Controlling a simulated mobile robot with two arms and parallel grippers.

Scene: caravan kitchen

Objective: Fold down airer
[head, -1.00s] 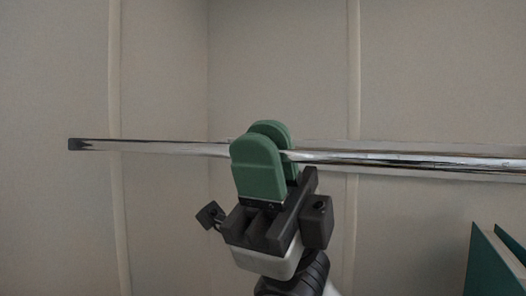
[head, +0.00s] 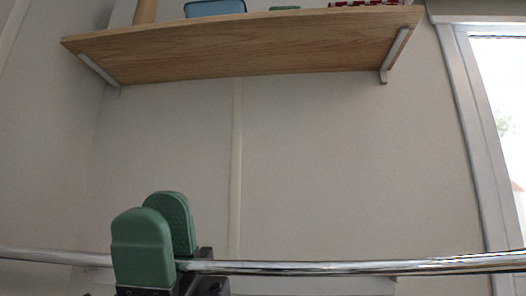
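The airer shows as a thin chrome rail (head: 330,266) crossing the bottom of the head view, almost from edge to edge. My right gripper (head: 156,240) has two green rounded finger pads and stands at the lower left. One pad is on the near side of the rail and the other on the far side, so the rail passes between them. The near pad hides that stretch of rail. I cannot tell whether the pads press on it. My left gripper is out of view.
A wooden shelf (head: 240,48) on white brackets hangs above the rail. It holds a blue container (head: 215,8) and other items cut off at the top. A white-framed window (head: 470,130) is at the right. The pale wall (head: 340,160) between shelf and rail is clear.

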